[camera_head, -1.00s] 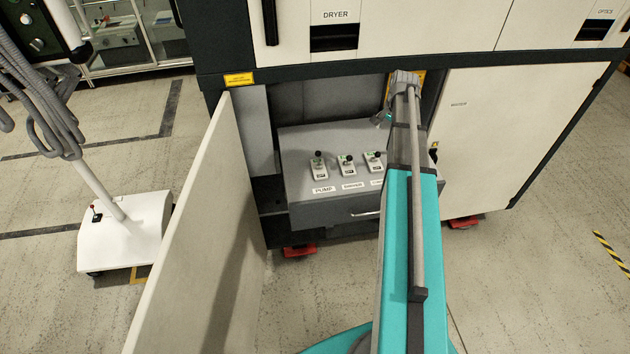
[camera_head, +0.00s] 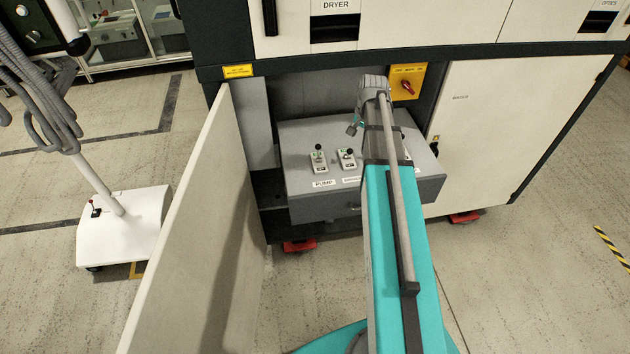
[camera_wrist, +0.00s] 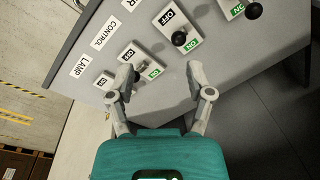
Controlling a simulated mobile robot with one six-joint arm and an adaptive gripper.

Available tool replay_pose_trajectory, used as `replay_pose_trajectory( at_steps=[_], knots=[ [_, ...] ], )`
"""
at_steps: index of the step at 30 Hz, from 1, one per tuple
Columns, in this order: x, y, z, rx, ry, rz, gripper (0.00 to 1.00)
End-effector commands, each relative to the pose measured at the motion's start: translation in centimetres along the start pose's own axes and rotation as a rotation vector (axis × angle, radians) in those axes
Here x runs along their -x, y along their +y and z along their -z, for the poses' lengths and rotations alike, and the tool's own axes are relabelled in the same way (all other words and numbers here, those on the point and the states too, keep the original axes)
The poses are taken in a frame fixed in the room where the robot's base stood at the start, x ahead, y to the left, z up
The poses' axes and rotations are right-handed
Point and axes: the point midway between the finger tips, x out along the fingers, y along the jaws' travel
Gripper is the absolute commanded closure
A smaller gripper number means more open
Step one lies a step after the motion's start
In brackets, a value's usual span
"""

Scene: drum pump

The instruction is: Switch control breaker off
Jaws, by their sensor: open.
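The control breaker (camera_wrist: 142,62) is a small white switch with OFF and green ON marks, on a grey box. Its CONTROL label (camera_wrist: 104,32) is in the wrist view. The breaker's dark knob seems partly hidden by my left finger. My gripper (camera_wrist: 160,76) is open, its fingertips over the box top, the left one close to this breaker. I cannot tell if it touches. In the head view my gripper (camera_head: 354,128) is over the grey box (camera_head: 306,205), and my arm hides the box's right part.
The lamp breaker (camera_wrist: 105,81) is to the left, and another breaker (camera_wrist: 178,28) lies to the right between OFF and ON marks. The pump breaker (camera_head: 319,158) is farther left in the head view. An open door panel (camera_head: 205,230) stands left; a yellow switch plate (camera_head: 407,82) is behind.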

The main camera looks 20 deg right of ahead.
Motion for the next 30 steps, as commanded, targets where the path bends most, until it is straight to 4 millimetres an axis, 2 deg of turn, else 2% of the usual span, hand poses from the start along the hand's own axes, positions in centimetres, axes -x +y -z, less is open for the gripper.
replay_pose_trajectory(
  at_steps=[1, 30],
  knots=[
    [-0.4, -0.3, -0.9, 0.022, -0.001, -0.002, 0.33],
    [-4.2, -4.3, -13.2, 0.407, -0.026, -0.041, 0.33]
  ],
)
